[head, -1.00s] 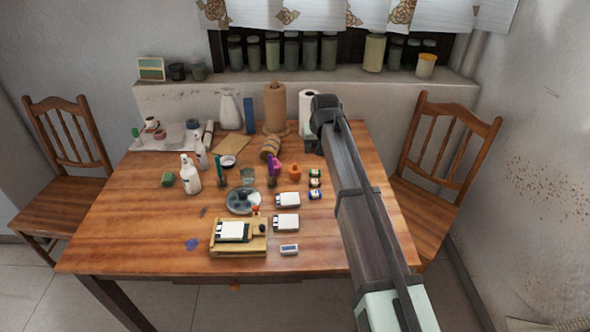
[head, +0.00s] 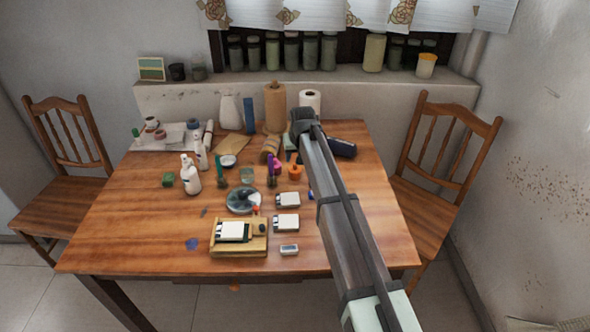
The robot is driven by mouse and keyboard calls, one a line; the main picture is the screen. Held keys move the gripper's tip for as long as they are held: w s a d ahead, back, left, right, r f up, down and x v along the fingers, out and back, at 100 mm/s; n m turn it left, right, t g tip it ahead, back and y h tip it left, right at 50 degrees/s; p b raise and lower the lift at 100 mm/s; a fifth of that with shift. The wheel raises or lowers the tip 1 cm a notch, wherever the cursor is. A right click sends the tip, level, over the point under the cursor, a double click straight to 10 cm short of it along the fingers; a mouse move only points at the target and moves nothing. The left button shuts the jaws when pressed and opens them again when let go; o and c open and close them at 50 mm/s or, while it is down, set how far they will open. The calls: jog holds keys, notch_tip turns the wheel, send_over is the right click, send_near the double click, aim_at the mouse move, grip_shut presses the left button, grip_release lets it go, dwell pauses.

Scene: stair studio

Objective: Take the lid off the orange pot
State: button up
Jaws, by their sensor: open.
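The small orange pot (head: 295,172) stands upright on the wooden table, just left of my arm. It has a narrower orange top; at this size I cannot make out the line between lid and body. My arm reaches in from the lower right, and its dark far joint is above the back of the table, beyond the pot in the picture. My gripper's fingers are not visible; the arm seems to hide them. No contact with the pot shows.

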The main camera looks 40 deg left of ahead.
aim_at(295, 165)
jog(key=shift+x, duration=2.65)
jog(key=shift+d, duration=0.15)
grip_shut()
